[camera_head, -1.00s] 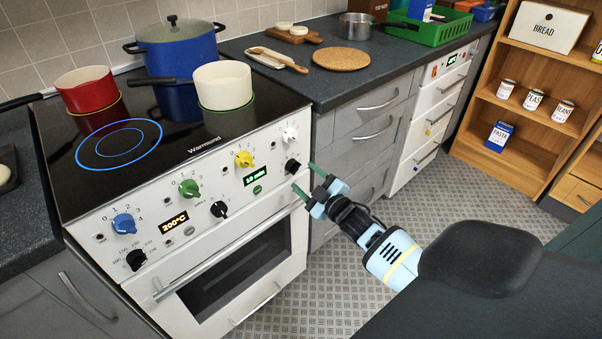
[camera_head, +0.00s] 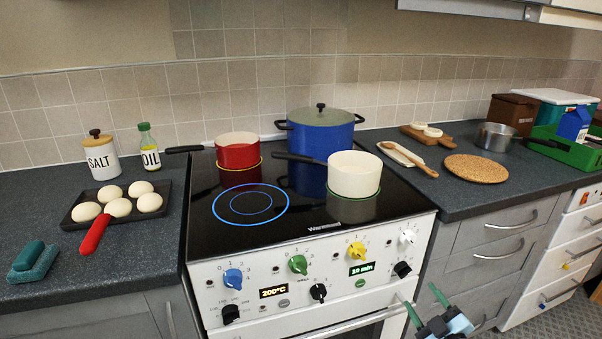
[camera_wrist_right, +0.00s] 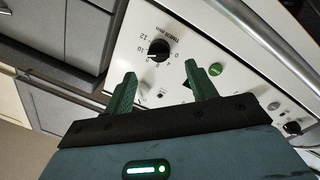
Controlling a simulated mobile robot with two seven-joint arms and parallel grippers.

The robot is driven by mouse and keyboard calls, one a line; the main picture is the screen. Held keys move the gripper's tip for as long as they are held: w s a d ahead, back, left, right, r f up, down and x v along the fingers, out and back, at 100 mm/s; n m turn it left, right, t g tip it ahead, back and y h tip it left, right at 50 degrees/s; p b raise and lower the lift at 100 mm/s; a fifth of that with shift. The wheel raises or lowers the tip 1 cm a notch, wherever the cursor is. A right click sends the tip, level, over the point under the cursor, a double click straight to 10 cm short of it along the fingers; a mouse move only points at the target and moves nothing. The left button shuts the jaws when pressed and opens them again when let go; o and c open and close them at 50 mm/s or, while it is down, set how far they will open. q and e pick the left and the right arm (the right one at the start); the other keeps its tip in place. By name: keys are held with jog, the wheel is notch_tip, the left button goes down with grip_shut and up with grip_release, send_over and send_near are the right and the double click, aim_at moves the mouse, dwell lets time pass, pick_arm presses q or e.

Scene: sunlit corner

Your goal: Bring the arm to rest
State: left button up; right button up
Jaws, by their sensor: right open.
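My right gripper (camera_head: 425,306) is at the bottom right of the head view, in front of the right end of the stove's control panel. Its two green fingers stand apart with nothing between them. The right wrist view shows the same open fingers (camera_wrist_right: 160,92), with the black timer knob (camera_wrist_right: 158,50) just beyond them. I cannot tell from these views whether a finger touches the panel. The stove (camera_head: 300,262) shows 200°C and 10 min on its displays. My left gripper is not in view.
On the stove stand a red pan (camera_head: 238,153), a cream pan (camera_head: 354,176) and a blue pot (camera_head: 320,134). A tray with pale round items (camera_head: 160,186) lies on the left counter. The oven handle (camera_head: 350,327) runs close to my right gripper. A cork mat (camera_head: 476,169) lies on the right counter.

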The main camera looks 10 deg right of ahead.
jog(key=s+a+f+m+g, duration=0.25)
jog(key=s+a+f, duration=0.3)
jog(key=s, duration=0.55)
jog(key=s+a+f+m+g+y, duration=0.1)
jog(key=s+a+f+g, duration=0.35)
jog(key=s, duration=0.65)
jog(key=s+a+f+m+g, duration=0.1)
jog(key=s+a+f+g, duration=0.1)
jog(key=s+a+f, duration=0.7)
jog(key=s+a+r+m+g+y, duration=0.1)
jog(key=s+r+m+g, duration=0.1)
jog(key=s, duration=1.1)
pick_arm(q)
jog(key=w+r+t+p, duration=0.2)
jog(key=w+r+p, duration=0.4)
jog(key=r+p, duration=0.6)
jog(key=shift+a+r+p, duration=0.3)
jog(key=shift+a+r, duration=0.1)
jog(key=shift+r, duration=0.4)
pick_arm(e)
jog(key=w+r+t, duration=0.1)
jog(key=w+r, duration=0.4)
jog(key=r, duration=0.8)
jog(key=shift+d+r+t, duration=0.2)
jog(key=shift+r+t, duration=0.1)
jog(key=shift+r, duration=0.05)
